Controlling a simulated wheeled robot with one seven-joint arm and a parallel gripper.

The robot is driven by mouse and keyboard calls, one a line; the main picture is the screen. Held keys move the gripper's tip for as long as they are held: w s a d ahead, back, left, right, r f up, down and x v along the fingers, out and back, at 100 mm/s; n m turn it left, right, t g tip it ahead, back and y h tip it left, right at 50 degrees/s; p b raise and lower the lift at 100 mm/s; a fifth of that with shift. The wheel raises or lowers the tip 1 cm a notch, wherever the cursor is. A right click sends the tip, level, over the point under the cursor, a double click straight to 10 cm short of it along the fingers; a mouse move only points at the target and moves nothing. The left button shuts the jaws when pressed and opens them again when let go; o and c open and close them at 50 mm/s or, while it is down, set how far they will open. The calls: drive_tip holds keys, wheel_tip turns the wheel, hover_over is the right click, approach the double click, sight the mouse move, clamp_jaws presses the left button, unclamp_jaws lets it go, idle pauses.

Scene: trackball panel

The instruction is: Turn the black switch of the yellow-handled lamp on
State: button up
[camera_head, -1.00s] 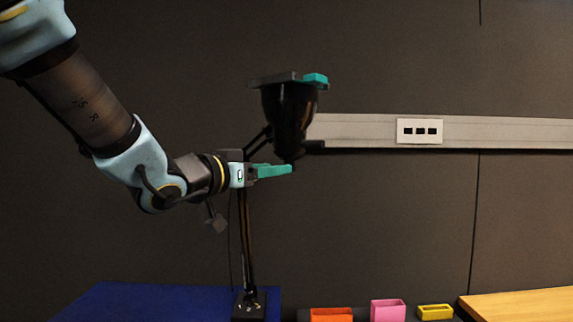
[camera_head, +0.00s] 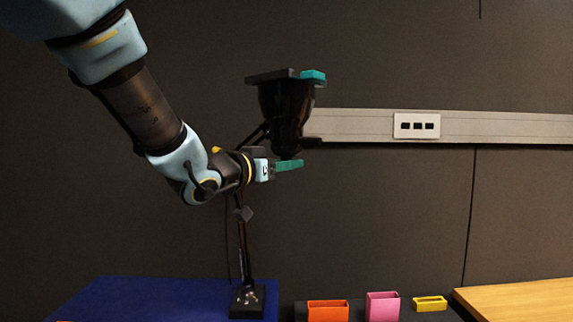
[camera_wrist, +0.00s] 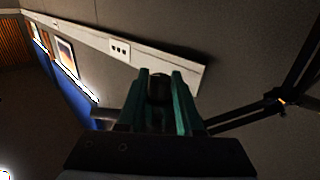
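The black lamp (camera_head: 285,112) stands on a dark base (camera_head: 247,301), its wide shade end up and its narrow end down. A small yellow piece (camera_head: 217,150), perhaps its handle, shows beside my wrist. In the wrist view, a yellow-orange spot marks a joint of the black lamp arm (camera_wrist: 272,104). My gripper (camera_head: 290,164), with teal fingers, is just below the lamp's narrow end. In the wrist view my gripper (camera_wrist: 160,80) has its fingers apart, with a dark rounded piece (camera_wrist: 158,88) between them, possibly the black switch. Contact cannot be told.
The lamp base stands on a blue surface (camera_head: 160,298). Orange (camera_head: 328,312), pink (camera_head: 382,307) and yellow (camera_head: 430,304) boxes stand to its right, beside a wooden tabletop (camera_head: 525,299). A grey wall rail with a socket plate (camera_head: 417,125) runs behind.

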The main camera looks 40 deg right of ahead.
clamp_jaws()
drive_tip(key=shift+w+g, duration=0.1)
drive_tip(key=shift+g, duration=0.2)
drive_tip(key=shift+r+m+g+p, duration=0.1)
drive_tip(key=shift+m+g+p, duration=0.4)
drive_tip(key=shift+m+g, duration=0.25)
drive_tip(key=m+g+p, duration=0.2)
drive_tip(key=m+g, duration=0.1)
drive_tip(key=g, duration=0.2)
drive_tip(key=shift+w+g, duration=0.1)
drive_tip(key=shift+g, duration=0.15)
drive_tip(key=m+g+y+p, duration=0.1)
drive_tip(key=m+g, duration=0.1)
drive_tip(key=m+g+y+p, duration=0.1)
drive_tip(key=g, duration=0.2)
drive_tip(key=shift+m+y, duration=0.3)
drive_tip(key=shift+m, duration=0.05)
drive_tip(key=shift+m+g+y+p, duration=0.8)
drive_tip(key=shift+m+g+y, duration=0.85)
drive_tip(key=shift+g, duration=0.35)
drive_tip(key=shift+s+m+g+y, duration=0.2)
drive_tip(key=shift+m+g+y, duration=0.05)
drive_tip(key=shift+m+g, duration=0.1)
